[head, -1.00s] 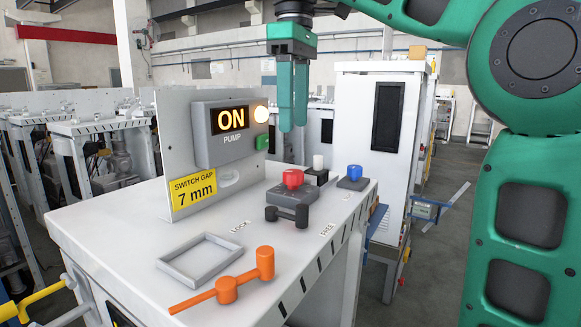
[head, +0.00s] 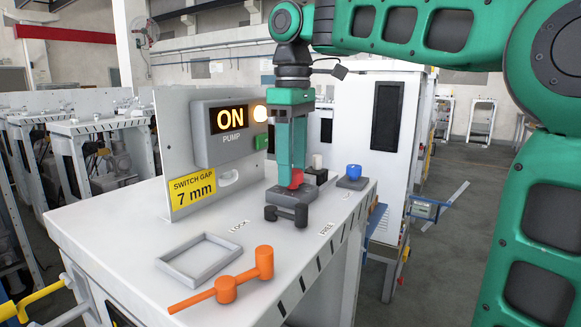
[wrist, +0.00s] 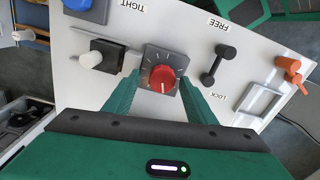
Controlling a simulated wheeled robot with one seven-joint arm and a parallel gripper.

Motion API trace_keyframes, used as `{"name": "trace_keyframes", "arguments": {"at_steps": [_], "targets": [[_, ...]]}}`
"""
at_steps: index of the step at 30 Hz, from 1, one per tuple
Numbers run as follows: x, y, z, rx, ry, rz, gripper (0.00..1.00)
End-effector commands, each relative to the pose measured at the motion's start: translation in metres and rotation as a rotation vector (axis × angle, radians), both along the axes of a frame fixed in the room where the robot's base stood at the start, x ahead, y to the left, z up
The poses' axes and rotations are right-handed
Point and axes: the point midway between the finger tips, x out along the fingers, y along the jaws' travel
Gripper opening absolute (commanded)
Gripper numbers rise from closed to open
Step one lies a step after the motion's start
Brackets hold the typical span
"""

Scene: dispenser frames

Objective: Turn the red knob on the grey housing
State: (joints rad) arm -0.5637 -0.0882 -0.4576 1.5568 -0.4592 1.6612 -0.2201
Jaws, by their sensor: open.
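The red knob (wrist: 162,78) sits on the square grey housing (wrist: 178,57), with tick marks around it. In the head view the knob (head: 297,176) is mostly hidden behind my fingers, and the housing (head: 284,198) shows below them. My gripper (head: 291,178) points straight down over the housing. In the wrist view my green fingers (wrist: 162,95) stand apart, one on each side of the knob. The gripper is open; I cannot tell whether either finger touches the knob.
A black handle (head: 285,215) is in front of the housing. A white knob (head: 317,161) and a blue knob (head: 354,171) stand behind and to the right. An orange lever (head: 227,288) and an empty grey frame (head: 200,259) lie at the front. A panel (head: 230,133) reads ON.

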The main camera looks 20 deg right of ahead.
Motion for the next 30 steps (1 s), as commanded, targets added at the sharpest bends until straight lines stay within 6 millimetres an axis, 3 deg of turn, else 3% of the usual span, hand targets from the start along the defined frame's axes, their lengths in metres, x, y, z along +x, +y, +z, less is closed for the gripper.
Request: {"name": "trace_keyframes", "arguments": {"at_steps": [5, 11, 20, 30], "targets": [[-0.0001, 0.0001, 0.0001, 0.000, 0.000, 0.001, 0.51], [0.0000, 0.0000, 0.0003, 0.000, 0.000, 0.000, 0.09], [0.0008, -0.0015, 0.0007, 0.001, -0.003, -0.053, 0.10], [0.0002, -0.0022, 0.0002, 0.002, -0.003, -0.349, 0.10]]}}
